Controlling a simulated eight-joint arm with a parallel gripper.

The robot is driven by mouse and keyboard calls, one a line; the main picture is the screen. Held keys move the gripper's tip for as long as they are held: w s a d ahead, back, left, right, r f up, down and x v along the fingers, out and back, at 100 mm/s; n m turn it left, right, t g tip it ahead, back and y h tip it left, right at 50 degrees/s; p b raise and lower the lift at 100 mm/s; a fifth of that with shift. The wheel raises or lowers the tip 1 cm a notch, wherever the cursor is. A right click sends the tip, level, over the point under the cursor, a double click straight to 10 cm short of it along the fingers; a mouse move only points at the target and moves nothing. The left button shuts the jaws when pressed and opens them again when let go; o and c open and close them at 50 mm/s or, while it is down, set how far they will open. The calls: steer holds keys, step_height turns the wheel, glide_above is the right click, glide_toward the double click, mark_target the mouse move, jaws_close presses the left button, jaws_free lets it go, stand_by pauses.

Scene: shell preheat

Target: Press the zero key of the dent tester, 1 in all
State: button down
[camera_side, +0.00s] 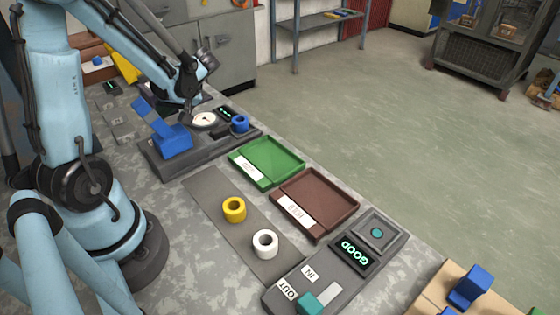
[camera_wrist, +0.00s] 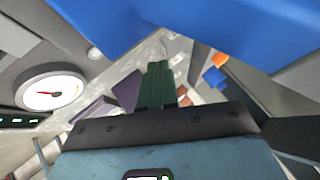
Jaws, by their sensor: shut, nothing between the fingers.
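The dent tester (camera_side: 213,137) is a dark grey unit with a blue lever (camera_side: 172,139), a round white dial (camera_side: 204,120) and a small green-lit display (camera_side: 226,114). In the wrist view the dial (camera_wrist: 52,92) is at the left, and a large blue part crosses the top. A small pale round button (camera_wrist: 95,53) sits near the dial; I cannot tell whether it is the zero key. My gripper (camera_side: 188,117) is over the tester, between lever and dial. Its dark green fingers (camera_wrist: 157,68) are together and empty; contact with the tester cannot be made out.
A blue ring (camera_side: 240,123) sits at the tester's right end. A green tray (camera_side: 283,153) and a brown tray (camera_side: 333,193) lie nearer. A yellow ring (camera_side: 234,210) and a white ring (camera_side: 265,243) stand on a grey strip beside the GOOD display unit (camera_side: 352,253).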

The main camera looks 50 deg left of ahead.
mark_target(158, 137)
steer(key=shift+f, duration=1.7)
steer(key=shift+f, duration=0.1)
stand_by(0.7)
steer(key=shift+f, duration=0.35)
steer(key=shift+f, duration=0.4)
stand_by(0.7)
steer(key=shift+r, duration=0.85)
steer(key=shift+r, duration=2.5)
